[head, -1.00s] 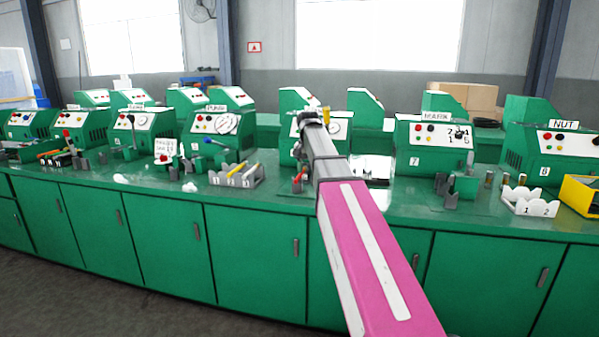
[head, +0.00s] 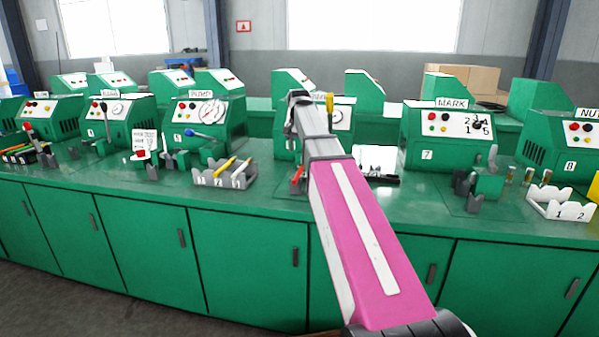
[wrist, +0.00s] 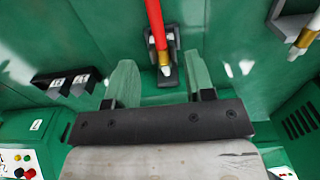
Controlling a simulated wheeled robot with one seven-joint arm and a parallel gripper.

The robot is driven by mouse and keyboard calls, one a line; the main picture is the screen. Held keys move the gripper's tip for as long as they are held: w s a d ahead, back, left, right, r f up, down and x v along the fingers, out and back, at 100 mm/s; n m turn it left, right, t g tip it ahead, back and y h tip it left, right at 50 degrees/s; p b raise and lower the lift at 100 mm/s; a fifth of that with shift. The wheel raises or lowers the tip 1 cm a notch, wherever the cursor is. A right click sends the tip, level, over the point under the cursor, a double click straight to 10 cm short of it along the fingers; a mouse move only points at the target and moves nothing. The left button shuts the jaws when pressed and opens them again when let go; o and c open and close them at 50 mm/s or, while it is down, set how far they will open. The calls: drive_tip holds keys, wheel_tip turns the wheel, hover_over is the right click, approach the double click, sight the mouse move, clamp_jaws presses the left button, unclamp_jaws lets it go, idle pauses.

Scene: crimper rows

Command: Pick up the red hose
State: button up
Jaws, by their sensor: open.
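The red hose (wrist: 154,20) runs down from the top edge of the wrist view. It ends in a gold collar and a pale tip and lies over a dark grey holder (wrist: 168,76). My gripper (wrist: 160,72) is open, with one green-looking finger on each side of the hose's end. The fingers show no contact with the hose, and the depth between them is hard to judge. In the head view a small red piece (head: 298,174) shows just left of my arm, probably the same hose. The gripper itself is hard to make out there.
A numbered grey rack (head: 225,180) with yellow-handled pieces stands left of my arm. The MARK machine (head: 447,140) and a white numbered rack (head: 560,208) stand to the right. A second gold-ended piece (wrist: 305,38) is at the right of the wrist view. Green cabinets (head: 250,265) front the bench.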

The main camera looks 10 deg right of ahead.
sight(300, 169)
drive_tip(key=f, duration=0.8)
drive_tip(key=shift+d+f, duration=0.25)
drive_tip(key=shift+f, duration=0.15)
clamp_jaws()
